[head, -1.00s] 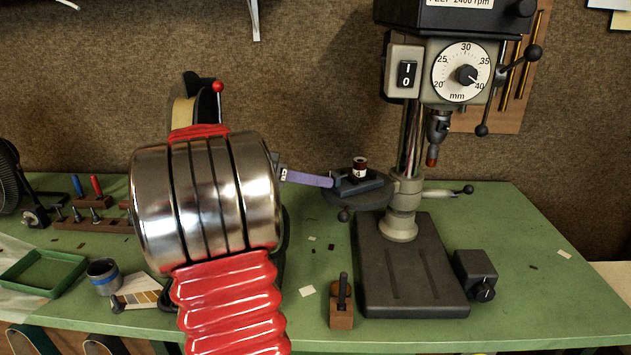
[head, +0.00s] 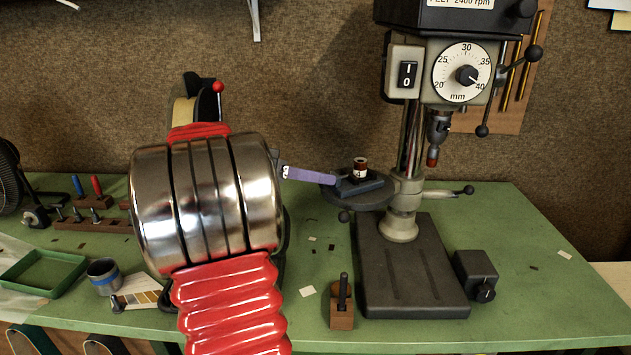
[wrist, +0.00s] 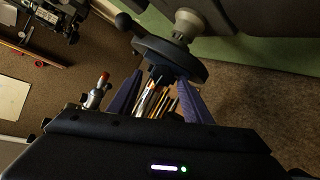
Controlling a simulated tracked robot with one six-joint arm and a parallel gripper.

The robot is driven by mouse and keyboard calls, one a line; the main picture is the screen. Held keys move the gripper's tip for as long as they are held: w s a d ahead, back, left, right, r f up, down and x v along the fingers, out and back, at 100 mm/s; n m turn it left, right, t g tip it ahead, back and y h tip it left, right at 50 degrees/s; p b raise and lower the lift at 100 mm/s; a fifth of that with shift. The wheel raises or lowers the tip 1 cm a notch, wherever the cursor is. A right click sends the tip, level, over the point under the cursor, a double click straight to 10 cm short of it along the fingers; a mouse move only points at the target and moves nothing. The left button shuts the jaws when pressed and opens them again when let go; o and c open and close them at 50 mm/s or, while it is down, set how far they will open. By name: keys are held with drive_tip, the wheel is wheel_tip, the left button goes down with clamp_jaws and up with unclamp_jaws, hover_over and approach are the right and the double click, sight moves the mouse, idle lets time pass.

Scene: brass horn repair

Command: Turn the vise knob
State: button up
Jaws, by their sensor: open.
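The small blue-grey vise (head: 362,187) sits on the round dark table of the drill press, with a dark red-brown cylinder with a pale label (head: 360,169) on it. My gripper (head: 333,180) reaches in from the left, and its purple finger ends at the vise's left end. In the wrist view my gripper (wrist: 160,77) has its two purple fingers apart. The dark vise (wrist: 163,71) shows between and just beyond the fingertips. I cannot make out the vise knob clearly; it is dark or hidden near the fingertips. Contact cannot be told.
The drill press column (head: 411,140) stands right of the vise, its chuck (head: 437,135) above. A black ball handle (head: 345,216) hangs below the round table. A wooden block with a dark tool (head: 342,315) stands in front. A green tray (head: 43,272) lies at left.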

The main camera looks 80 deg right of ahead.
wheel_tip(320, 180, up, 9)
idle(0.4)
idle(0.7)
